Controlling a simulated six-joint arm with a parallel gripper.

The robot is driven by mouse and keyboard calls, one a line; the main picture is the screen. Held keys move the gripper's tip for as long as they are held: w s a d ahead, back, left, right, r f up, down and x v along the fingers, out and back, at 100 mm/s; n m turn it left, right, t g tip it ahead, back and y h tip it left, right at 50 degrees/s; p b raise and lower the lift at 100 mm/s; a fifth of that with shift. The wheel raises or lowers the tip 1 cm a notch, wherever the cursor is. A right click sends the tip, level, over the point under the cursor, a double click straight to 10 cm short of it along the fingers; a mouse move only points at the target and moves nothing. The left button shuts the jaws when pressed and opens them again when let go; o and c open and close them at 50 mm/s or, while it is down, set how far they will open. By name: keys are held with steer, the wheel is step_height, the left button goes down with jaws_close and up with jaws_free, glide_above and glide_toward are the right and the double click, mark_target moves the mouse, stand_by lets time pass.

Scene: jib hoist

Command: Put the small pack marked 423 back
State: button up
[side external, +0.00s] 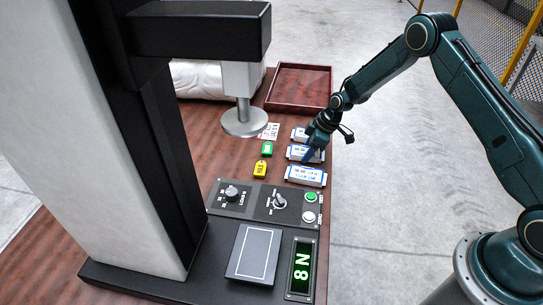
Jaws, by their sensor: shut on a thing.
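Three small white packs with blue markings lie in a column on the brown table: a far pack (299,134), a middle pack (298,153) and a near pack (306,176). Their printed numbers are too small to read, so I cannot tell which is marked 423. My gripper (309,154) is down at the middle pack and shut on it. The fingers cover part of that pack. I cannot tell whether it is lifted or resting on the table. The near pack lies just in front, apart from my gripper.
A press-like machine with a black arm and round grey foot (244,121) stands left. Its control panel (249,203), flat pad (254,252) and green display (301,267) are in front. A green tag (267,149), yellow tag (260,169), printed card (269,131) and empty tray (301,88) lie nearby.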

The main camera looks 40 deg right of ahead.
steer(key=o, duration=1)
steer(key=v, duration=1.2)
steer(key=shift+r, duration=0.15)
steer(key=shift+r, duration=0.1)
